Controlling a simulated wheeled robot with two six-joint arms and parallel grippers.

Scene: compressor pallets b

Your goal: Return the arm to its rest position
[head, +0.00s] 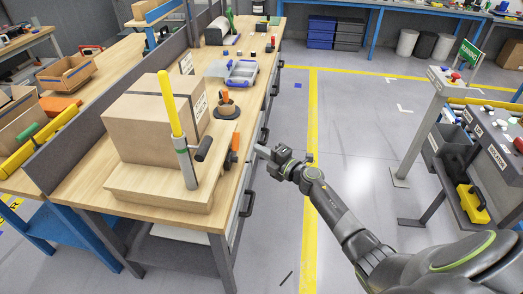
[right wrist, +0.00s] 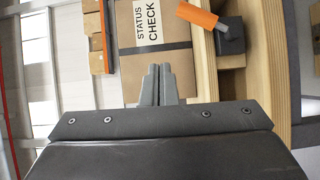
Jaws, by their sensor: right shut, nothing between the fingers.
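My right arm comes in from the lower right in the head view. Its gripper (head: 263,151) is at the front edge of the wooden workbench (head: 160,205), close to the drawer handles. In the right wrist view the two fingers of the right gripper (right wrist: 157,84) are pressed together with nothing between them. Behind them is a cardboard box with a "STATUS CHECK" label (right wrist: 150,28). My left gripper does not show in either view.
A large cardboard box (head: 146,124) stands on the bench beside a yellow-handled tool (head: 172,108). An orange-handled tool (head: 232,152) is near the bench edge. A sign stand (head: 421,128) and grey cabinet (head: 490,168) are at right. The floor (head: 350,125) between is clear.

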